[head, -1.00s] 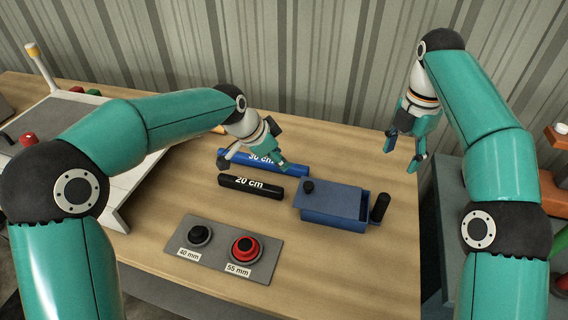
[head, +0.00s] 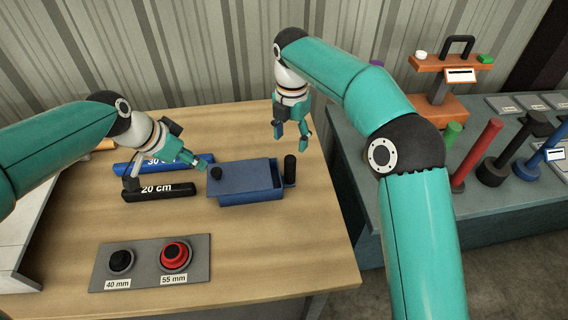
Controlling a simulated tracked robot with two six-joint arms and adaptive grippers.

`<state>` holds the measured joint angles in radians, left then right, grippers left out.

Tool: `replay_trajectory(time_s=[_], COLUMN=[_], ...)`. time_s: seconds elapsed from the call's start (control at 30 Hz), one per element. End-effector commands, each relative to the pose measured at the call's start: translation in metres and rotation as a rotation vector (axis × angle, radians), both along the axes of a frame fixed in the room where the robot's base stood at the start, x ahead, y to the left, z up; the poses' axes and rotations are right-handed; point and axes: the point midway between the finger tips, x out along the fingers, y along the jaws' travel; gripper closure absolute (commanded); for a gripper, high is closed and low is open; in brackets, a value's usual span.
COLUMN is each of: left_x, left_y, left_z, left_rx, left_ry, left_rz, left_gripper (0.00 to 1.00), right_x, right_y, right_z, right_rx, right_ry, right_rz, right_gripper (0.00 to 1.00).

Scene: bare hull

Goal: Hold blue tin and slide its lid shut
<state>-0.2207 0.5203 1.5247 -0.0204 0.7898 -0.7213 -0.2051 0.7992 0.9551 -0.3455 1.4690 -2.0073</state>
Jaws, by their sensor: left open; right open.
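The blue tin (head: 252,196) sits on the wooden table, with its flat blue lid (head: 246,175) on top. The lid covers most of the tin and leaves a narrow gap at the right end. A black knob (head: 216,173) stands on the lid's left end. A black upright handle (head: 290,168) stands at the tin's right end. My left gripper (head: 168,178) is open, left of the tin, above the labelled bars. My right gripper (head: 291,136) is open, pointing down, above and behind the black handle. Neither gripper visibly holds anything.
A blue 30 cm bar (head: 130,167) and a black 20 cm bar (head: 158,192) lie left of the tin. A grey plate (head: 145,282) with black and red knobs is in front. A side bench (head: 350,165) with coloured posts stands to the right. Table front right is clear.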

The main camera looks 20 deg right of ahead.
Motion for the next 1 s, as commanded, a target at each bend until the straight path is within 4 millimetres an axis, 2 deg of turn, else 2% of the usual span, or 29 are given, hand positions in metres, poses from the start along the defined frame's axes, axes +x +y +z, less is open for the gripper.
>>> replay_trajectory(time_s=[0.1, 0.3, 0.5, 0.7, 0.97, 1.0], left_x=[0.000, 0.000, 0.000, 0.000, 0.000, 0.000], left_y=[0.000, 0.000, 0.000, 0.000, 0.001, 0.001], left_z=[0.000, 0.000, 0.000, 0.000, 0.000, 0.000], left_rx=[0.000, 0.000, 0.000, 0.001, 0.000, 0.000], left_ry=[0.000, 0.000, 0.000, -0.001, 0.000, 0.000], left_rz=[0.000, 0.000, 0.000, 0.000, 0.001, 0.001], left_gripper=[0.58, 0.58, 0.58, 0.58, 0.58, 0.58], right_x=[-0.001, -0.001, 0.000, 0.000, 0.000, 0.000], right_y=[0.000, 0.000, 0.000, 0.000, 0.000, 0.000], right_z=[-0.026, -0.063, -0.088, -0.098, -0.099, -0.099], right_rx=[-0.001, 0.000, -0.001, -0.001, 0.000, 0.000], right_ry=[0.004, 0.005, 0.002, 0.001, 0.000, 0.000], right_rz=[0.001, 0.000, 0.000, 0.001, 0.001, 0.001], right_gripper=[0.38, 0.38, 0.38, 0.38, 0.38, 0.45])
